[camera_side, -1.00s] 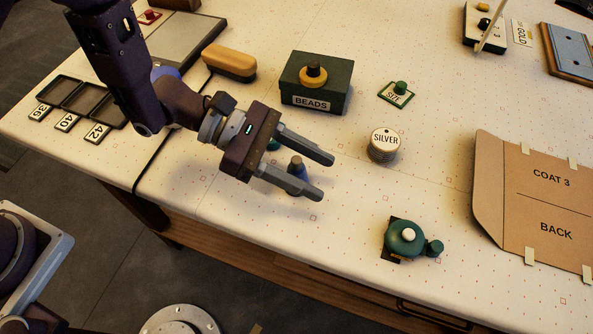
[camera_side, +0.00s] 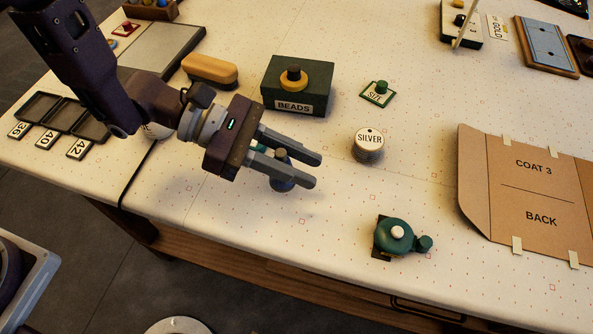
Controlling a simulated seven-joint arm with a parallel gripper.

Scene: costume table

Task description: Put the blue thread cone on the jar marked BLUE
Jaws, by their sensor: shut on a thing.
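My gripper (camera_side: 300,170) is left of centre over the table, its two fingers pointing right. It is shut on the blue thread cone (camera_side: 283,185). The cone's tip shows between the fingers and its dark blue body shows below the near finger. I cannot tell whether its base touches the table. A pale round lid (camera_side: 153,131) shows partly behind my arm with only a bit of lettering visible, so I cannot confirm that it is the BLUE jar. A small teal thing (camera_side: 262,147) is mostly hidden behind the far finger.
The jar marked SILVER (camera_side: 368,146) stands right of my gripper. The dark green BEADS box (camera_side: 282,103) is behind it. A green round item (camera_side: 393,238) lies front right, and the cardboard COAT 3 pattern (camera_side: 530,190) is far right. Table between them is clear.

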